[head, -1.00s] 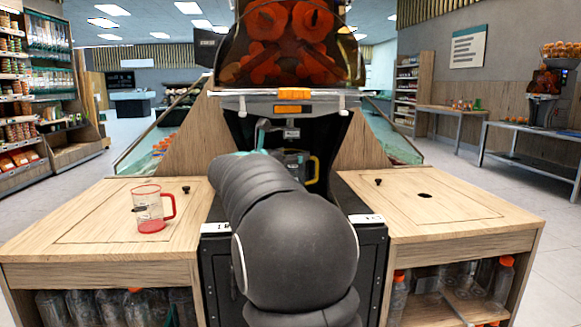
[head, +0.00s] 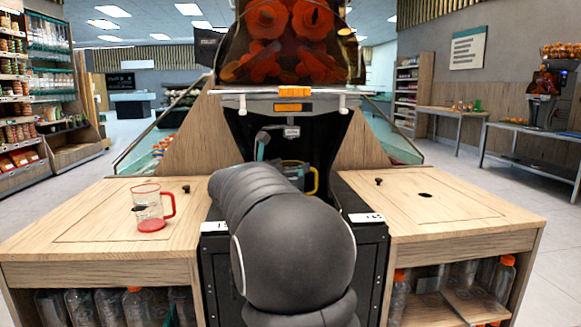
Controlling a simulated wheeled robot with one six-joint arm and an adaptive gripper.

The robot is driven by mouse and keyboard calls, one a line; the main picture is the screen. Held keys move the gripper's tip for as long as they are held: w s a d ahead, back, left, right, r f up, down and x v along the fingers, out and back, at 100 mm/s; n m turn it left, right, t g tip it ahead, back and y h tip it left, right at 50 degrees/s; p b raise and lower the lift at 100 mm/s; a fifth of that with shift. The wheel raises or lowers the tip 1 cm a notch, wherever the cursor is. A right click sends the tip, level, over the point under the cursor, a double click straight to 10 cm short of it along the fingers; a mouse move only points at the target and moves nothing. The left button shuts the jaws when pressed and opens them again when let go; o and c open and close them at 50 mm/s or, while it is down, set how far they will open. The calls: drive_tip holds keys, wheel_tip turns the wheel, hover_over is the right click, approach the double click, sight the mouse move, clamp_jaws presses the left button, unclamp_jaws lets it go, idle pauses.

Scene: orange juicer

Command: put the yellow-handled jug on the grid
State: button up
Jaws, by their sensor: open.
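The yellow-handled jug (head: 296,171) stands inside the dark bay of the juicer, below the spout. Its yellow handle (head: 315,180) points to the right. My arm covers the jug's lower part and the place beneath it, so I cannot see the grid or what the jug rests on. Only a small part of my gripper (head: 262,143) shows, a grey and teal piece to the left of the jug. It is open. It appears apart from the jug, though most of it is hidden behind my arm.
A red-handled jug (head: 150,208) stands on the left wooden counter (head: 90,222). The right counter (head: 450,215) is mostly clear, with a black knob and a hole. The juicer's orange-tinted hood (head: 290,45) and metal spout (head: 291,131) hang above the bay.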

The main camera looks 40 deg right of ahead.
drive_tip(key=shift+r, duration=0.2)
drive_tip(key=v, duration=1.2)
drive_tip(key=s+a+f+m+y, duration=0.4)
drive_tip(key=s+f+m+y, duration=0.1)
drive_tip(key=s+f, duration=0.25)
drive_tip(key=s+a+f+m+y, duration=0.4)
drive_tip(key=s+a+f+m, duration=0.15)
drive_tip(key=s, duration=0.35)
drive_tip(key=s+a+f+m+y, duration=0.4)
drive_tip(key=s+a+f+m, duration=0.1)
drive_tip(key=a, duration=0.2)
drive_tip(key=s+a+f+m+t+y, duration=0.1)
drive_tip(key=s+a+f+m+y, duration=0.3)
drive_tip(key=a, duration=0.4)
drive_tip(key=shift+s+f+m+t+y, duration=0.3)
drive_tip(key=shift+s+f+m, duration=0.2)
drive_tip(key=shift+s, duration=0.5)
